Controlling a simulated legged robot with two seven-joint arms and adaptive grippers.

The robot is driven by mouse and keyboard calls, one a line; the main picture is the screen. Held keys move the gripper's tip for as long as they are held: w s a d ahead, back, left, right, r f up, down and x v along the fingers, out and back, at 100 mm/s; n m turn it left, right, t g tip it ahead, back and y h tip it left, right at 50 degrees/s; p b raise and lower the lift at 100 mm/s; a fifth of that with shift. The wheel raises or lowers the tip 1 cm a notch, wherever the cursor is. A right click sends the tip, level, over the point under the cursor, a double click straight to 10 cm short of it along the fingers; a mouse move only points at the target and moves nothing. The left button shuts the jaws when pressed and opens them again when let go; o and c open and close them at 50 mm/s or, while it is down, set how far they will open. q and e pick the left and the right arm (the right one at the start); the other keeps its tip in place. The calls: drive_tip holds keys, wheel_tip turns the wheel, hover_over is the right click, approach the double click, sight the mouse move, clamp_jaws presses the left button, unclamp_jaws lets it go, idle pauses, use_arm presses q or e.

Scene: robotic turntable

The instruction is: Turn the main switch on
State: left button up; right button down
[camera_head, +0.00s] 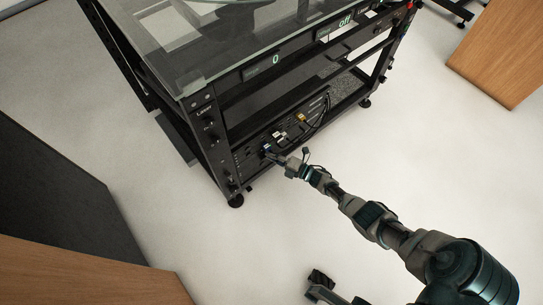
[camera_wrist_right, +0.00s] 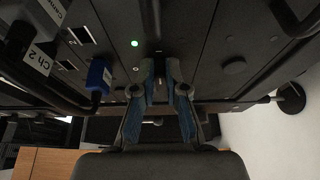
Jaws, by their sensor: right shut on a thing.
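The black rack unit (camera_head: 285,133) with cables and plugs sits low in the turntable frame in the head view. My right arm reaches to its front, and my right gripper (camera_head: 273,156) is at the panel's left part. In the right wrist view, the gripper's blue-padded fingers (camera_wrist_right: 161,72) are closed at the dark panel (camera_wrist_right: 200,30). They are shut on a small switch (camera_wrist_right: 158,55), mostly hidden between the tips. A green light (camera_wrist_right: 134,43) glows on the panel beside the fingertips.
A blue plug (camera_wrist_right: 98,76) and a cable labelled Ch 2 (camera_wrist_right: 39,60) are left of the fingers. The rack has a glass top (camera_head: 225,45) and displays reading 0 and off. Wooden furniture (camera_head: 507,55) stands at right; the floor (camera_head: 230,240) is clear.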

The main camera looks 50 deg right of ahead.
drive_tip(key=shift+s+a+f, duration=0.1)
drive_tip(key=shift+s+f, duration=0.15)
drive_tip(key=shift+f, duration=0.2)
drive_tip(key=c, duration=1.2)
unclamp_jaws()
drive_tip(key=shift+c, duration=0.2)
drive_tip(key=shift+o, duration=0.2)
drive_tip(key=shift+w, duration=0.1)
drive_tip(key=shift+r, duration=0.1)
drive_tip(key=s+d, duration=0.2)
drive_tip(key=s, duration=0.9)
drive_tip(key=shift+s, duration=0.4)
